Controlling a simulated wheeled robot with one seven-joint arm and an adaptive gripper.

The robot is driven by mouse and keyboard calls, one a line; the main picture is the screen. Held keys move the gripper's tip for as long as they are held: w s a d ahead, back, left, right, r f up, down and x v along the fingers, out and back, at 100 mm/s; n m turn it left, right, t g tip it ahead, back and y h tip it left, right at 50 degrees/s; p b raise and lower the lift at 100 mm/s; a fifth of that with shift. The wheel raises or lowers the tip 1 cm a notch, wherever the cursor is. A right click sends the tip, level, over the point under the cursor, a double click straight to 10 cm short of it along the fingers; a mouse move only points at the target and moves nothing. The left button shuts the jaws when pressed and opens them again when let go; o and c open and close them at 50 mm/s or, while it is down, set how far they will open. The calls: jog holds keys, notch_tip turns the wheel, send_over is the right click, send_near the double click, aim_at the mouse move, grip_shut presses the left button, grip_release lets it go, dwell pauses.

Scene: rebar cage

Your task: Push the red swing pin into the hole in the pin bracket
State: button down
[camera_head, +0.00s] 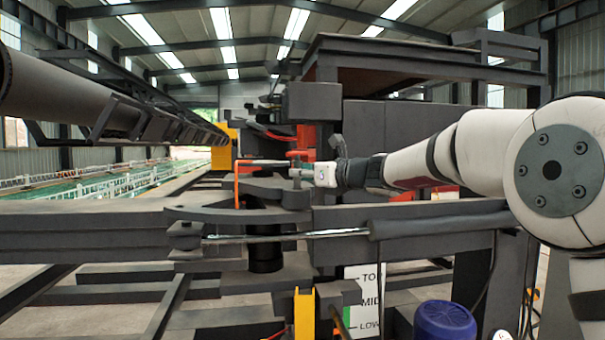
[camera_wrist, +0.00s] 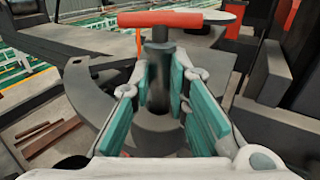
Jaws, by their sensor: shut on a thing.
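The swing pin has a red T-shaped handle (camera_wrist: 175,19) and a dark upright shaft (camera_wrist: 158,75). My gripper (camera_wrist: 162,92) is shut on the shaft, with its teal pads on either side, below the handle. In the head view the red handle (camera_head: 299,153) shows just above my gripper (camera_head: 299,174). The pin bracket (camera_head: 262,189) is a dark, curved plate below the gripper. In the wrist view a round dark collar (camera_wrist: 158,136) lies under the shaft. The pads partly hide the shaft's lower end, so I cannot tell how far it sits in the hole.
A thin orange rod (camera_head: 237,180) stands left of the bracket. A dark beam (camera_head: 430,220) runs right below my arm. A blue drum (camera_head: 444,321) and a TOP/MID/LOW sign (camera_head: 364,300) are lower down. A dark machine block (camera_head: 314,101) stands above and behind.

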jog(key=shift+f+b, duration=1)
jog(key=shift+f, duration=0.1)
jog(key=c, duration=1.5)
grip_release()
jog(key=shift+o, duration=0.2)
jog(key=shift+f, duration=0.1)
jog(key=shift+d, duration=0.1)
jog(key=shift+s+d+f, duration=0.1)
jog(key=shift+s+d, duration=0.15)
jog(key=shift+d, duration=0.15)
jog(key=v, duration=1.1)
jog(key=shift+s+a+r, duration=0.2)
jog(key=shift+a, duration=0.05)
